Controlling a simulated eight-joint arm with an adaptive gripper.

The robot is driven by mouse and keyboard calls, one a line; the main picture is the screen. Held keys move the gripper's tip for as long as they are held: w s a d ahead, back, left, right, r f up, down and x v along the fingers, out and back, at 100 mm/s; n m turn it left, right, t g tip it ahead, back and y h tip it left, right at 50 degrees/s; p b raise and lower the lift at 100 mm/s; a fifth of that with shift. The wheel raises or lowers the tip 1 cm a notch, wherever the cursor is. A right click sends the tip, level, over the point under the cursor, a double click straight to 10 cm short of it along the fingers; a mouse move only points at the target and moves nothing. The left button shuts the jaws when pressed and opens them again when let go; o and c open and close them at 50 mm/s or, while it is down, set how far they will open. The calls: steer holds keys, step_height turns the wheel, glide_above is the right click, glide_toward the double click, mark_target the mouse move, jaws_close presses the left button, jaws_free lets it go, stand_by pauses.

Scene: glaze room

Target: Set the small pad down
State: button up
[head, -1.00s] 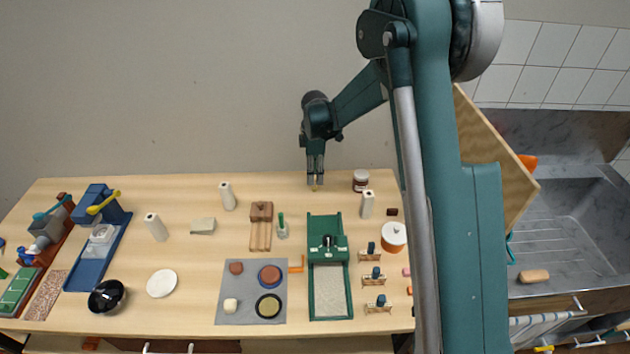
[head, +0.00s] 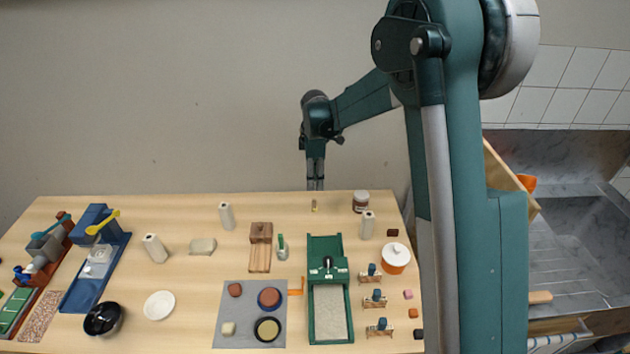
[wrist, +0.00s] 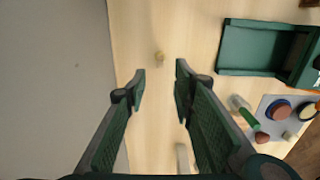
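A small yellowish piece, which I take to be the small pad (head: 315,206), stands on the wooden table (head: 340,215) near its back edge. In the wrist view the pad (wrist: 158,58) lies beyond my fingertips, with clear space around it. My gripper (head: 315,187) is above the pad and points down, apart from it. In the wrist view my gripper (wrist: 160,72) has its two fingers spread with nothing between them.
A dark-lidded jar (head: 360,203) and a pale cylinder (head: 367,226) stand to the right of the pad. A green tray device (head: 329,245) is in front. A grey mat (head: 235,300) holds several round pieces.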

steer(key=shift+r, duration=0.1)
stand_by(0.4)
steer(key=s+d+r+m+t, duration=0.2)
steer(key=s+d+r+m, duration=0.3)
steer(key=s+r, duration=0.5)
steer(key=s+d+r+m+t, duration=0.1)
steer(key=s+d+r+m, duration=0.2)
steer(key=s+d+r, duration=0.5)
steer(key=s+d+m+t, duration=0.2)
steer(key=s+m, duration=0.3)
steer(key=s, duration=0.8)
steer(key=s+d+m+t, duration=0.2)
steer(key=s+m, duration=0.3)
steer(key=s, duration=0.8)
steer(key=shift+d, duration=0.85)
